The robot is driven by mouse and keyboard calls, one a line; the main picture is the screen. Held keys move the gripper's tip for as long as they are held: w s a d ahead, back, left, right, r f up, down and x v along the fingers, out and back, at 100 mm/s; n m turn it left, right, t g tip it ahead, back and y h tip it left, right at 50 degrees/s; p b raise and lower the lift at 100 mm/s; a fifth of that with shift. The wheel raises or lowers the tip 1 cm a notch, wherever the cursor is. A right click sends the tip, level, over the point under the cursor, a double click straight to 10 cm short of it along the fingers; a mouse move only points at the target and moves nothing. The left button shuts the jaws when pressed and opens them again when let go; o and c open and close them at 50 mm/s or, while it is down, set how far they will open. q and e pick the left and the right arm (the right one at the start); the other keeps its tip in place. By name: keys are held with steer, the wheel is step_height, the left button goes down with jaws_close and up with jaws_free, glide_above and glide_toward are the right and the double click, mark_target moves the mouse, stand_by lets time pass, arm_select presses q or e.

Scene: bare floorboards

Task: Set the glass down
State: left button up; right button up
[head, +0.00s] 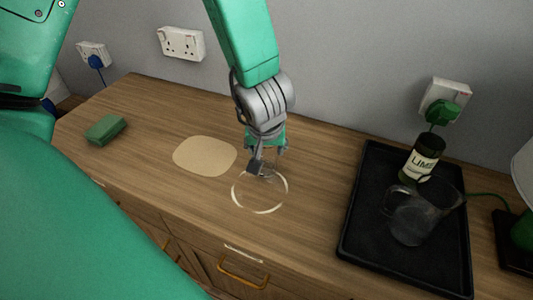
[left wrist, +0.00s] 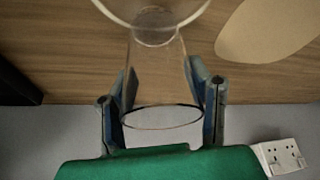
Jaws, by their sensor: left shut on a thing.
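My left gripper (head: 266,168) points down over the wooden counter and is shut on a clear glass (left wrist: 160,85). In the left wrist view the glass stands between the two fingers (left wrist: 162,105), its open rim nearest the camera. In the head view the glass is faint and partly hidden by the gripper. A thin pale ring (head: 259,211) shows on the counter around the glass's lower end; it also shows in the left wrist view (left wrist: 120,20). I cannot tell whether the glass's base touches the wood. My right gripper is not in view.
A beige oval mat (head: 205,155) lies left of the glass, with a green block (head: 106,129) farther left. At right a black tray (head: 365,225) holds a dark labelled bottle (head: 424,157) and a clear jug (head: 408,218). A lamp base (head: 522,230) stands beyond it.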

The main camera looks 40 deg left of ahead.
arm_select(q)
steer(key=shift+w+d+f, duration=0.1)
steer(key=shift+f, duration=0.35)
steer(key=shift+r, duration=0.1)
steer(key=o, duration=1.5)
steer(key=shift+a+f, duration=0.2)
steer(key=shift+a, duration=0.25)
steer(key=shift+d, duration=0.15)
